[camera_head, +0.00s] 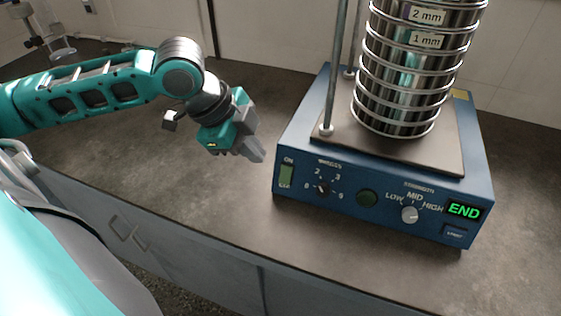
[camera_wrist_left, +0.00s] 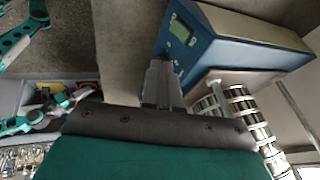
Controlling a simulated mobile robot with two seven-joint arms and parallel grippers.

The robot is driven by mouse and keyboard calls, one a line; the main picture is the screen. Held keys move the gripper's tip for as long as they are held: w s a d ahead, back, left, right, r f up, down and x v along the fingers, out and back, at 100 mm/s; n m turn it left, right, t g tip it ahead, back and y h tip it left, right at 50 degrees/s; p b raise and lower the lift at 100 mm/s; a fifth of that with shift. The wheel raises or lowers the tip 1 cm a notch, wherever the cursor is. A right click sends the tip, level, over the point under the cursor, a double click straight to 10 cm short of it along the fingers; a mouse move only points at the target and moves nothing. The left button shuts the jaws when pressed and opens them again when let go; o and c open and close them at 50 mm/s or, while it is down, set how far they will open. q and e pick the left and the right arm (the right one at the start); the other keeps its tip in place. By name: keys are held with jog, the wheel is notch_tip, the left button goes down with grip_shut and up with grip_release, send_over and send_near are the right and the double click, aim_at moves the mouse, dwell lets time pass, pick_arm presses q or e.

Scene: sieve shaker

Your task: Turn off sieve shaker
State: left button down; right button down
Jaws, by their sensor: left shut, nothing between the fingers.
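The sieve shaker (camera_head: 300,150) is a blue box with a stack of shiny metal sieves (camera_head: 405,80) on top, labelled 2 mm and 1 mm. My left gripper (camera_head: 256,152) is shut and empty, apart from the shaker, left of and above the switch. In the left wrist view the shut fingers (camera_wrist_left: 162,85) point toward the blue housing (camera_wrist_left: 215,50), near the green switch (camera_wrist_left: 180,31).
The dark worktop (camera_head: 130,180) is clear left of the shaker. Grey cabinets (camera_head: 200,255) lie below its front edge. A metal stand (camera_head: 60,45) is at the back left. A vertical rod (camera_head: 335,70) rises beside the sieves.

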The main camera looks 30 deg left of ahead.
pick_arm(q)
jog(key=shift+a+r, duration=0.2)
jog(key=shift+r, duration=0.05)
jog(key=shift+d, duration=0.1)
send_near(287, 181)
notch_tip(287, 181, down, 3)
jog(key=d, duration=0.3)
jog(key=shift+w+a+f, duration=0.35)
jog(key=shift+w+f, duration=0.2)
jog(key=shift+f, duration=0.05)
jog(key=shift+w+a+f, duration=0.35)
jog(key=shift+w+f, duration=0.15)
jog(key=shift+f, duration=0.05)
jog(key=shift+f, duration=0.1)
